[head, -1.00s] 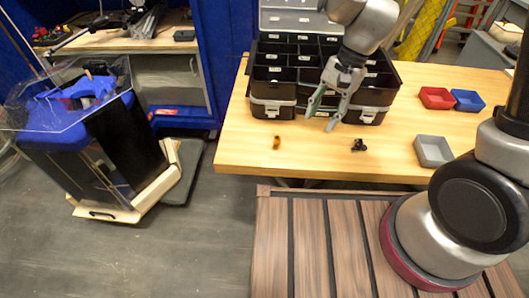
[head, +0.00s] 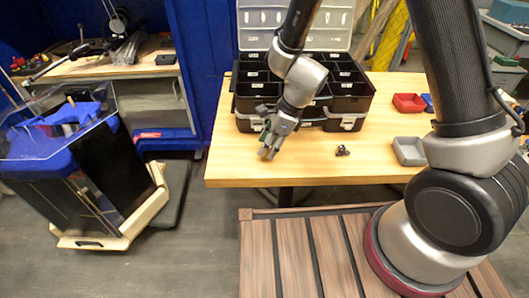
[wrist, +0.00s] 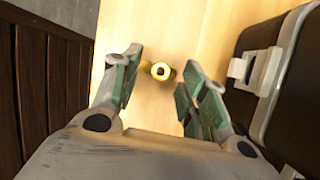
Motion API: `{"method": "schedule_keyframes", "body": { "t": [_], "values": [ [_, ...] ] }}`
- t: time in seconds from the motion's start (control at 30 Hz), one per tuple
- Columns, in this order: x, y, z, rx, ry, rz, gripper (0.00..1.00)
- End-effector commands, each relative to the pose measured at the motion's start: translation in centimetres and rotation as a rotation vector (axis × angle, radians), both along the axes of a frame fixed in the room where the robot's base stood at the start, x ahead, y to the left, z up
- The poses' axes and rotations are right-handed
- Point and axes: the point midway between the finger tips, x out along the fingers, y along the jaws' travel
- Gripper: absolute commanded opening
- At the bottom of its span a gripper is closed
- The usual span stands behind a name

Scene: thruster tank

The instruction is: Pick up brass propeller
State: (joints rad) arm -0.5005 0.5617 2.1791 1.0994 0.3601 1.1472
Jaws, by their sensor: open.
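The brass propeller (wrist: 160,71) stands on the wooden table and shows in the wrist view as a small yellow ring with a dark centre. It lies just beyond and between the fingertips, with bare table around it. My gripper (wrist: 158,82) is open, with one green-padded finger on each side, and no contact with the propeller shows. In the head view my gripper (head: 268,150) points down over the table's front left part, and it hides the propeller there.
A black compartment organizer (head: 347,106) with an open lid stands behind my gripper. A small dark part (head: 343,150) lies to the right on the table (head: 230,172). A grey tray (head: 408,152), a red tray (head: 408,103) and a partly hidden blue tray stand further right.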

Motion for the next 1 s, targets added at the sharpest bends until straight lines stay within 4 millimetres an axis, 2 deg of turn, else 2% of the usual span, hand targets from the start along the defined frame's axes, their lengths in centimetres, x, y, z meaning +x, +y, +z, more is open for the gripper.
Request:
{"method": "schedule_keyframes", "body": {
  "t": [0.13,0.37,0.5,0.6,0.87,1.0],
  "values": [
    [0.1,0.6,-1.3,0.000,0.000,0.001,0.43],
    [0.1,0.7,-1.4,0.001,-0.002,0.002,0.43],
    [0.1,0.7,-1.4,0.001,-0.002,0.002,0.18],
    [0.1,0.6,-1.4,0.000,-0.002,0.002,0.03],
    [0.1,0.7,-1.3,0.001,-0.002,0.002,0.03],
    [0.1,0.7,-0.3,0.003,-0.004,0.004,0.00]
  ]
}}
